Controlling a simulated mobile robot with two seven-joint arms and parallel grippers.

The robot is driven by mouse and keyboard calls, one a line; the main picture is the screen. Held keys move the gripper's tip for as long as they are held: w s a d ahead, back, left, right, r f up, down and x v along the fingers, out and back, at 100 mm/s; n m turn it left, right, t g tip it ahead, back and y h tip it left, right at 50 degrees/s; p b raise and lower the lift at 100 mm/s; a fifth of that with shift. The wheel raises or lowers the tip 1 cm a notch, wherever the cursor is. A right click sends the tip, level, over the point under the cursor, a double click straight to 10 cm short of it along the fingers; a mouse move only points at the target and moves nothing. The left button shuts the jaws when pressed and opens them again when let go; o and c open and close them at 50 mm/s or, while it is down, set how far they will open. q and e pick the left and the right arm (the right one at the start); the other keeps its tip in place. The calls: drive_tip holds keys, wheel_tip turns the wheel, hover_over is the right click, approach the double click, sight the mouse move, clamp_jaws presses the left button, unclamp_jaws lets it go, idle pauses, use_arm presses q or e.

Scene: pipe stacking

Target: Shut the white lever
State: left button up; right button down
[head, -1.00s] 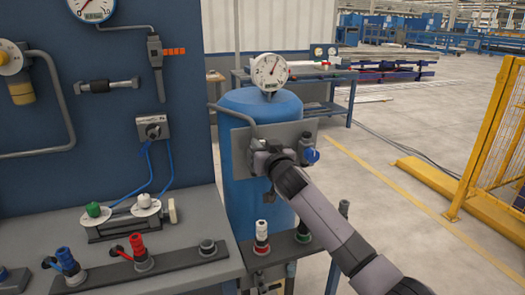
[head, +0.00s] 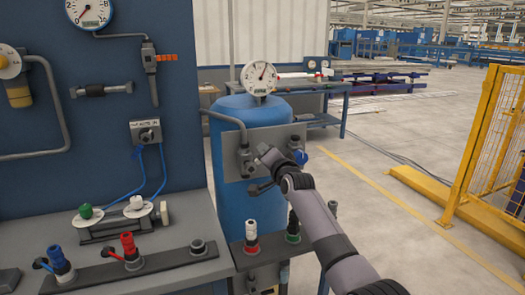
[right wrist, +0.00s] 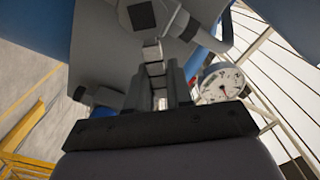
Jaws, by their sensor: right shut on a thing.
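My right gripper (head: 264,152) is in front of the grey panel on the blue tank, just right of the left pipe fitting (head: 245,160). In the right wrist view its fingers (right wrist: 159,92) are shut on a narrow pale piece (right wrist: 153,53), which appears to be the white lever. A dark square end (right wrist: 141,15) shows beyond it. In the head view the gripper hides most of the lever, so its angle is hard to tell. My left gripper is not in view.
A blue-handled valve (head: 300,157) is close to the right of the gripper. A gauge (head: 259,77) tops the blue tank (head: 228,208). A white-capped fitting (head: 250,232) stands below. Open floor lies right, before a yellow fence (head: 470,150).

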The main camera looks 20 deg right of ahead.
drive_tip(key=f+m, duration=0.1)
drive_tip(key=m, duration=0.1)
drive_tip(key=f+m+b, duration=0.1)
drive_tip(key=m, duration=0.2)
drive_tip(key=d+f+m+b, duration=0.1)
drive_tip(key=f+m, duration=0.1)
drive_tip(key=shift+d+m, duration=0.1)
drive_tip(key=shift+m, duration=0.2)
drive_tip(key=shift+f, duration=0.1)
idle(0.4)
drive_tip(key=c, duration=1.1)
unclamp_jaws()
